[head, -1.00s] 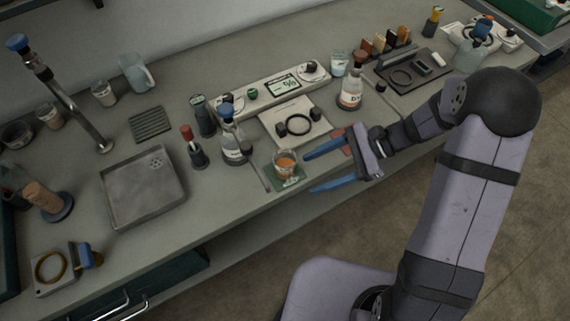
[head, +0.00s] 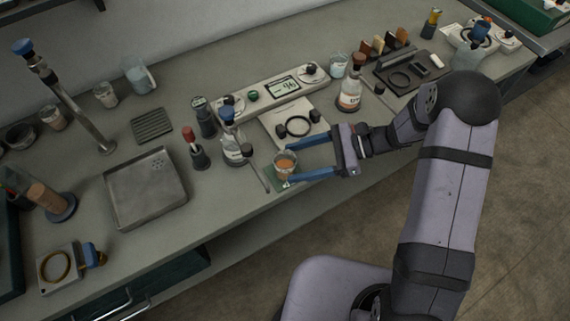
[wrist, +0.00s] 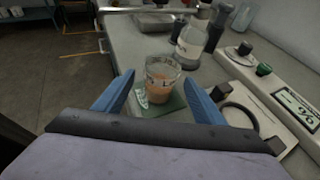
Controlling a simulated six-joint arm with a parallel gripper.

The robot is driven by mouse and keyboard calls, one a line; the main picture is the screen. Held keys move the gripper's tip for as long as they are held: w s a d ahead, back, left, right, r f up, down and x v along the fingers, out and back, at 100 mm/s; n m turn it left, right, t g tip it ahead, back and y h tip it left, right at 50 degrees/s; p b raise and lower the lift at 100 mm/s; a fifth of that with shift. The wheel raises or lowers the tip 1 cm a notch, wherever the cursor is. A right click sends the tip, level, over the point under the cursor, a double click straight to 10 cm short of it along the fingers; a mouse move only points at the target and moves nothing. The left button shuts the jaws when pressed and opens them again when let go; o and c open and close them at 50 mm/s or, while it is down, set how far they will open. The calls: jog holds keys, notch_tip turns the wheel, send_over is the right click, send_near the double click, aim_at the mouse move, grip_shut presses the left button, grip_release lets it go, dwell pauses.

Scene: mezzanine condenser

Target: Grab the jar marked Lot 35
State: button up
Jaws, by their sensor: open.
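A small clear glass jar (head: 285,164) with orange-brown contents stands upright on a green square mat (head: 279,179) near the bench's front edge. In the wrist view the jar (wrist: 161,78) carries dark print that is too small to read in full. My gripper (head: 290,163) is open, with its two blue fingers pointing left at the jar. In the wrist view the fingers (wrist: 160,95) lie on either side of the jar's near side, apart from it. The jar stands at or just past the fingertips.
A bottle (head: 234,150) with a blue top stands left of the jar, with a thin rod beside it. Behind are a scale-like device (head: 291,126) and a labelled bottle (head: 350,95). A metal tray (head: 145,187) lies farther left. The bench front edge is close.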

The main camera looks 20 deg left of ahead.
aim_at(285, 164)
jog(key=shift+p+x, duration=0.7)
jog(key=shift+x, duration=1.3)
jog(key=shift+f, duration=0.1)
jog(key=c, duration=1.2)
jog(key=shift+r+b, duration=1.1)
jog(key=shift+r, duration=3.85)
